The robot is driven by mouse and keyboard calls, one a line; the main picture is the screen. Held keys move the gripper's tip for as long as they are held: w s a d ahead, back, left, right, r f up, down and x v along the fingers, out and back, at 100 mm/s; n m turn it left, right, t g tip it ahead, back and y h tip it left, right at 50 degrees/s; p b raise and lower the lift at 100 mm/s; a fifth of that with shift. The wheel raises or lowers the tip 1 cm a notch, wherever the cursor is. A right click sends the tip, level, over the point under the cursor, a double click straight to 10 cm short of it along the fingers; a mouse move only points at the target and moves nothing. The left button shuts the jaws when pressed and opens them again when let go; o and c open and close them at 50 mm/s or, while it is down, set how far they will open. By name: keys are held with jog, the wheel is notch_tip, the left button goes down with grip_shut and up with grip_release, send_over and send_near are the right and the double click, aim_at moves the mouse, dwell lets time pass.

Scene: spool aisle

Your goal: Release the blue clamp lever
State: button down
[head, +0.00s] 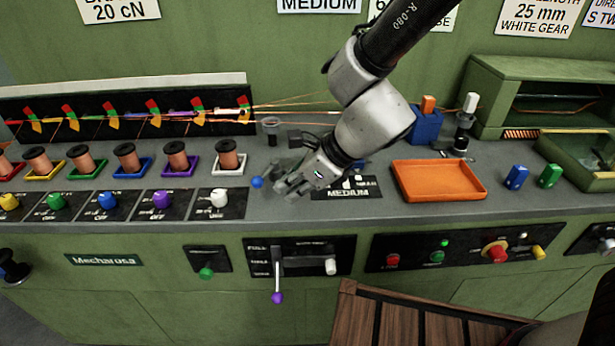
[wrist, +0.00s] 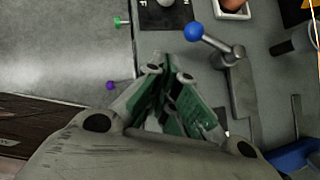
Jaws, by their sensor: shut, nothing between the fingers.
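The blue clamp lever shows in the wrist view as a blue ball knob (wrist: 193,32) on a short metal rod that runs to a grey clamp block (wrist: 238,82). In the head view only the blue knob (head: 257,182) shows clearly, just left of my fingertips; the rest is hidden behind my gripper. My gripper (head: 284,187) is low over the grey bench top. In the wrist view my gripper (wrist: 169,72) has its green-padded fingers together and empty. The knob lies beyond the fingertips and a little to the right, apart from them.
Copper spools (head: 228,156) and coloured knobs stand left on the bench. An orange tray (head: 438,181) and blue block (head: 426,125) are right. A purple-tipped lever (head: 277,297) hangs on the front panel below. A wooden slatted surface (head: 385,322) is at the lower front.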

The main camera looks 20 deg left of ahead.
jog(key=s+v, duration=0.1)
jog(key=v, duration=0.6)
jog(key=shift+s, duration=0.25)
jog(key=shift+a, duration=0.15)
jog(key=s+d+f+n+g+h, duration=0.1)
jog(key=s+d+n+g+h, duration=0.3)
jog(key=n, duration=0.8)
jog(key=w+d+r+n+t+h, duration=0.1)
jog(key=w+d+r+n, duration=0.2)
jog(key=d, duration=0.7)
jog(key=w+d+r+n+t, duration=0.15)
jog(key=d+n, duration=0.25)
jog(key=d, duration=0.6)
jog(key=w+d+r+n+t+h, duration=0.1)
jog(key=d+r+n+t, duration=0.2)
jog(key=d, duration=0.7)
jog(key=s+d+r+m+t+h, duration=0.1)
jog(key=d+r, duration=0.2)
jog(key=d, duration=0.4)
jog(key=s+d+r+m+t+h, duration=0.1)
jog(key=s+d+r+m, duration=0.1)
jog(key=d, duration=0.5)
jog(key=shift+s+d+r, duration=0.25)
jog(key=shift+d+r, duration=0.15)
